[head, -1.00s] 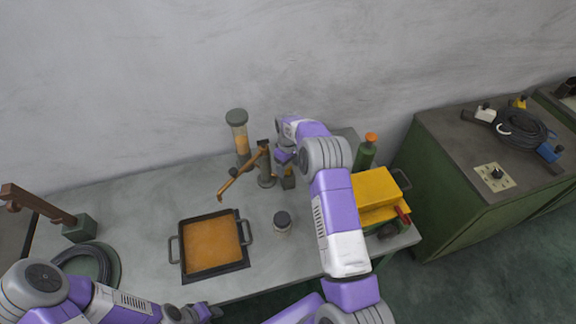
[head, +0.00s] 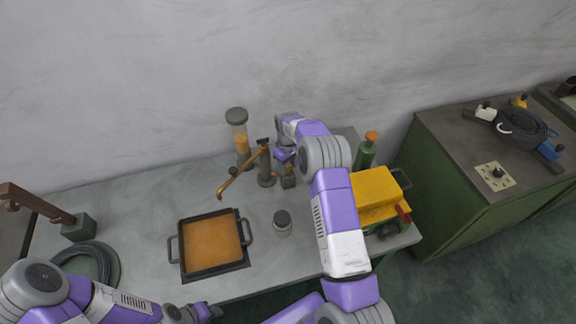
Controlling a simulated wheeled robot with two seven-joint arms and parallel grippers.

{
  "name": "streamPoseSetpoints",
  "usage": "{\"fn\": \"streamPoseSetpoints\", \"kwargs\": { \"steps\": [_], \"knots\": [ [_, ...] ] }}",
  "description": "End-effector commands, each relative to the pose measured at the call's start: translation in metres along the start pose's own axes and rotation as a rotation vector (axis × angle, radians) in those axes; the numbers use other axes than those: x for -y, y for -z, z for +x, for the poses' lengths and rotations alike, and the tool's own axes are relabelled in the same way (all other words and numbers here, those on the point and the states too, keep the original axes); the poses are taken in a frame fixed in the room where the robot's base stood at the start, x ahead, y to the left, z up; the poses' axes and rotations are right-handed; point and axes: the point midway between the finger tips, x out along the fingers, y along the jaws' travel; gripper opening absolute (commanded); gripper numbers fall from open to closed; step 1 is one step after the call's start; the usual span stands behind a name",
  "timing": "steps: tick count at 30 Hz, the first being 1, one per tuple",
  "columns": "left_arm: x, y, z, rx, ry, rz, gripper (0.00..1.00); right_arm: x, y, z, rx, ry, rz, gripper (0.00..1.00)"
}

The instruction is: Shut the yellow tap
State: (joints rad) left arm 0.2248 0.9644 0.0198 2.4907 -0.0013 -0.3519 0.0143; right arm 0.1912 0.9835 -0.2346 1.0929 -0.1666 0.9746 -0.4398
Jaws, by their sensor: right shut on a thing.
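The tap has a dark upright post (head: 266,168) and a long orange-brown spout (head: 242,172) slanting down to the left, towards the pan. My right gripper (head: 286,170) is at the right side of the post, shut on the tap's handle, which the fingers and wrist mostly hide. How far the handle is turned does not show. My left gripper (head: 207,312) is low at the table's front edge, away from the tap. It is too small to tell whether it is open.
A black pan with orange contents (head: 247,262) sits below the spout. A small jar (head: 282,222) stands to its right. A tall glass cylinder (head: 238,133) is behind. A green bottle (head: 366,152) and yellow box (head: 376,190) stand right of my arm.

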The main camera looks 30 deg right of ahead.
Motion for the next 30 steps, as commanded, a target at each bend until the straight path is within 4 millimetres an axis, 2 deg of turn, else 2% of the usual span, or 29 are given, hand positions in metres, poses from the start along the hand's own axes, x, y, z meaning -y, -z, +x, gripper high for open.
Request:
{"fn": "streamPoseSetpoints", "kwargs": {
  "steps": [18, 30],
  "knots": [
    [0.007, 0.001, 0.018, 0.0, 0.0, 0.0, 0.43, 0.0, 0.001, 0.0, -0.002, 0.0, 0.388, 0.16],
    [0.007, 0.001, 0.02, 0.0, 0.0, 0.0, 0.43, 0.0, 0.0, 0.0, -0.001, -0.001, 0.467, 0.16]
  ]
}}
